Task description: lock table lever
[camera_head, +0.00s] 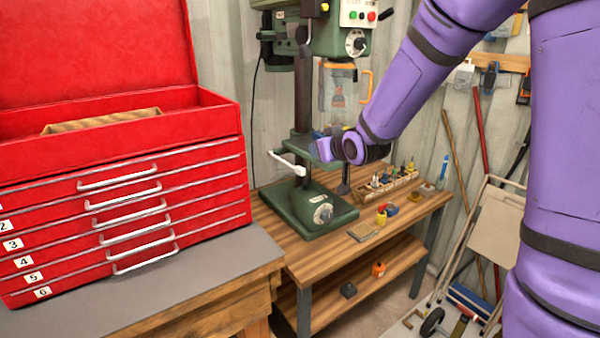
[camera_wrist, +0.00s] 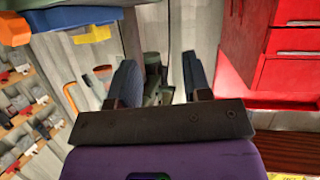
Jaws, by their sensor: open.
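The green drill press (camera_head: 324,36) stands on a wooden bench. A white-handled lever (camera_head: 287,163) sticks out to the left low on its column, above the green base (camera_head: 310,208); it looks like the table lever. My purple arm reaches in from the upper right, its wrist just right of the column and slightly above the lever. My gripper (camera_wrist: 160,78) is open, with two dark fingers apart. Green press parts (camera_wrist: 152,68) show beyond and between the fingers, and nothing is held. The lever cannot be made out in the wrist view. My wrist partly hides the press table in the head view.
A red tool chest (camera_head: 120,180) with an open lid stands close left of the press; its red side (camera_wrist: 245,60) shows at right in the wrist view. A wooden tool rack (camera_head: 385,188) and small items occupy the bench (camera_head: 330,250). A folding stepladder (camera_head: 497,225) leans at right.

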